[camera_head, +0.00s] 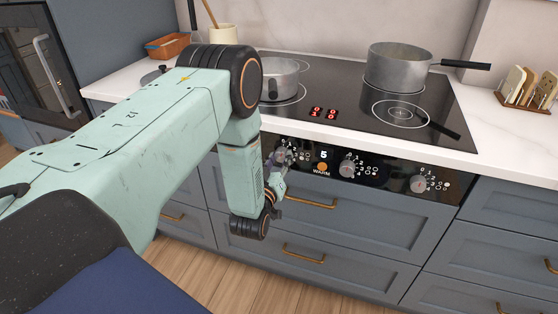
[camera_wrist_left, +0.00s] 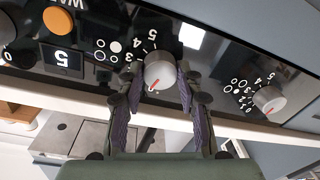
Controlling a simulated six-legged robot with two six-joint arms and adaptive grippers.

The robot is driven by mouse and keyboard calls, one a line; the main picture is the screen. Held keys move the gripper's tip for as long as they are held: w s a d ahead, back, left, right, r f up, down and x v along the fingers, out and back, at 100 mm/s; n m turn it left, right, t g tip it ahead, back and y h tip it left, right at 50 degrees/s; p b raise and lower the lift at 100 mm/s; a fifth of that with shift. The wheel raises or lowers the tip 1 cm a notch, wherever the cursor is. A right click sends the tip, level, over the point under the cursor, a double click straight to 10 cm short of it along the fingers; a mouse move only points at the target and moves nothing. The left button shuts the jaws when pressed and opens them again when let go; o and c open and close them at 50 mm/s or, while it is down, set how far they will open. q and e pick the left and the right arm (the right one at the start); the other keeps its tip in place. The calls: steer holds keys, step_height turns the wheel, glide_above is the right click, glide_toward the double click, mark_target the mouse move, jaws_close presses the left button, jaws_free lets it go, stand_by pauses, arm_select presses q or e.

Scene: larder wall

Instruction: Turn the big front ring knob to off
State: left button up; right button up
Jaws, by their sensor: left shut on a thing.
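The dark control panel (camera_head: 383,180) on the cooker front carries grey knobs. My left gripper (camera_head: 281,165) is at the knob just left of the WARM button, and its arm hides part of the panel there. In the left wrist view, my left gripper (camera_wrist_left: 158,95) has one finger on each side of that grey knob (camera_wrist_left: 160,72) and is shut on it. The knob's red mark points down and slightly left in that view. Numbers and ring symbols stand around it, partly covered by a finger. I cannot read which number the mark meets. My right gripper is not in view.
Another knob (camera_wrist_left: 268,100) stands to the right in the wrist view. Two more knobs (camera_head: 347,168) (camera_head: 418,184) are right of the orange WARM button (camera_head: 322,167). Pots stand on the glass hob (camera_head: 345,100), which has red lit digits. Drawers with brass handles (camera_head: 305,255) lie below.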

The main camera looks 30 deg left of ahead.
arm_select(q)
steer(key=shift+n, duration=1.8)
steer(key=o, duration=1.2)
steer(key=shift+w, duration=0.15)
steer(key=v, duration=1.2)
steer(key=shift+r, duration=0.1)
